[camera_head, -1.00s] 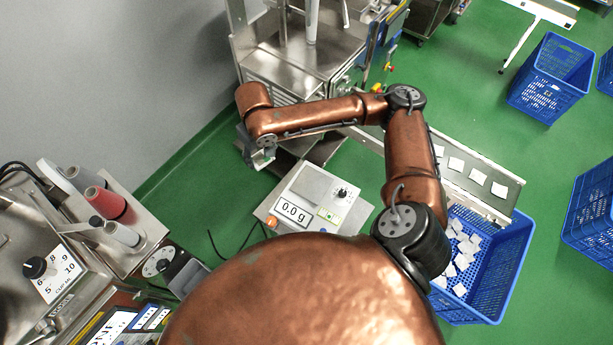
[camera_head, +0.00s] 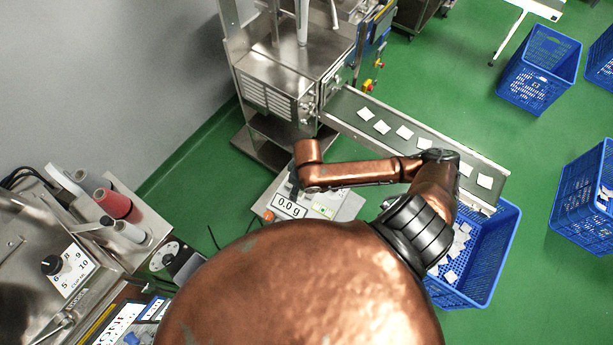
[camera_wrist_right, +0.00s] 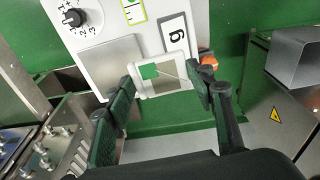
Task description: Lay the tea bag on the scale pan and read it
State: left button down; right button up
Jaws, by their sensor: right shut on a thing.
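The scale (camera_head: 345,209) is a pale box with a knob; its display (camera_head: 288,206) reads 0.0 g. My right forearm covers most of its pan in the head view. The bare metal pan (camera_wrist_right: 113,66) shows in the right wrist view. My right gripper (camera_wrist_right: 163,92) is shut on a white tea bag (camera_wrist_right: 172,82) with a green tag (camera_wrist_right: 149,71), held in front of the display and beside the pan in that view. I cannot tell its height above the scale. In the head view the right gripper (camera_head: 293,184) is mostly hidden by its arm. My left gripper is out of view.
A conveyor (camera_head: 345,104) carries several tea bags towards a blue crate (camera_head: 487,267) on the right. A steel machine (camera_head: 290,62) stands behind the scale. Spools (camera_head: 113,203) and another machine (camera_head: 32,250) stand at left. Green floor is open between.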

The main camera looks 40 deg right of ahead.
jog(key=w+d+f, duration=0.4)
jog(key=d, duration=0.1)
jog(key=w+d+f, duration=0.2)
jog(key=f, duration=0.1)
jog(key=shift+d, duration=0.2)
jog(key=shift+w+d+f, duration=0.25)
jog(key=shift+d+f, duration=0.05)
jog(key=shift+f, duration=0.2)
jog(key=f, duration=0.3)
jog(key=shift+w+d+f, duration=0.15)
jog(key=shift+d+f, duration=0.05)
jog(key=shift+f, duration=0.1)
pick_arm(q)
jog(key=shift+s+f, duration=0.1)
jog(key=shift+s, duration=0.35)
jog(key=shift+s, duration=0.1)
pick_arm(e)
jog(key=shift+f, duration=0.1)
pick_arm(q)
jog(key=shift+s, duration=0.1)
pick_arm(e)
jog(key=o, duration=0.6)
